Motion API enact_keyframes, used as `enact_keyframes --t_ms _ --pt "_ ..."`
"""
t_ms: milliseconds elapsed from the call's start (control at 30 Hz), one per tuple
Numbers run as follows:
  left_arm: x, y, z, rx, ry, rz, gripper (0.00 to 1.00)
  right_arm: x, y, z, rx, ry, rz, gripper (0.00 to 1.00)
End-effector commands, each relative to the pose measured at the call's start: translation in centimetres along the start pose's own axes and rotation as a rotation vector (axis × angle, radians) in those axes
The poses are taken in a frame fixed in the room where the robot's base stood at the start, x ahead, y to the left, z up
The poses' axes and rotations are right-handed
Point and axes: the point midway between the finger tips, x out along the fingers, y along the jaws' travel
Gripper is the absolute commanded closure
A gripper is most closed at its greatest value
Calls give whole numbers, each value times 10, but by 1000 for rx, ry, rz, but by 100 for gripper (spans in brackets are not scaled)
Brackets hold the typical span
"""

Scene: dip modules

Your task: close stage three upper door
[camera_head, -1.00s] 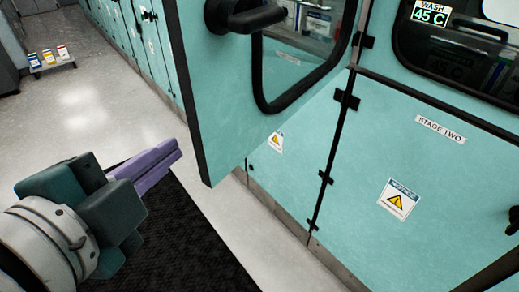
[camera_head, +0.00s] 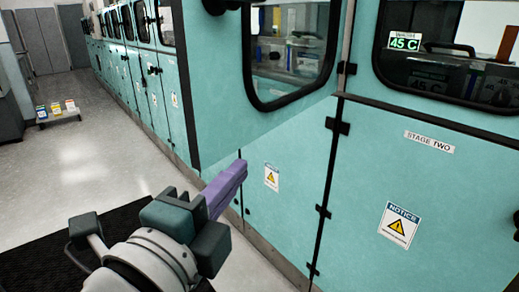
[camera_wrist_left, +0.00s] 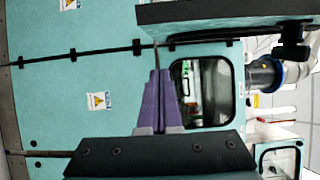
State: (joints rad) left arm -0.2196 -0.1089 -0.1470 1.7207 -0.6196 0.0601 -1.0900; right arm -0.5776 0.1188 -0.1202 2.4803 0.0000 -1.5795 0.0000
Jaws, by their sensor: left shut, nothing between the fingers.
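The stage three upper door (camera_head: 215,100) is a teal panel with a black-framed window (camera_head: 290,50). It stands swung open towards me, with hinges on its right beside stage two. Its black handle (camera_head: 222,5) is cut off by the top edge. In the left wrist view, the door's dark edge (camera_wrist_left: 230,14) runs across the top right. My left gripper (camera_head: 240,168) has purple fingers, shut and empty. In the head view its tips appear just below the door's lower edge; contact cannot be told. The fingers also show in the left wrist view (camera_wrist_left: 160,85). My right gripper is out of view.
The stage two lower panel (camera_head: 390,170) and its window door with a 45 C display stand shut at the right. More teal cabinets (camera_head: 135,60) run back left. Floor between is clear, with a dark mat (camera_head: 60,240).

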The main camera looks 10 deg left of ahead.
Motion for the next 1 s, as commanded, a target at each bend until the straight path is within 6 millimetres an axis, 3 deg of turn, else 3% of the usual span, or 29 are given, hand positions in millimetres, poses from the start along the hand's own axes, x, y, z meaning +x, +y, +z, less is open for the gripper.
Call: enact_keyframes --t_ms 67,200,333,1000 --pt "16 -1 0 -1 0 -3 100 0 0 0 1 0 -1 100" --pt "18 -2 24 4 0 1 100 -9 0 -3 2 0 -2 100" --pt "21 -1 35 1 0 1 100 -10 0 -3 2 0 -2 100" --pt "23 1 49 5 16 0 100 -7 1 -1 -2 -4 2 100"
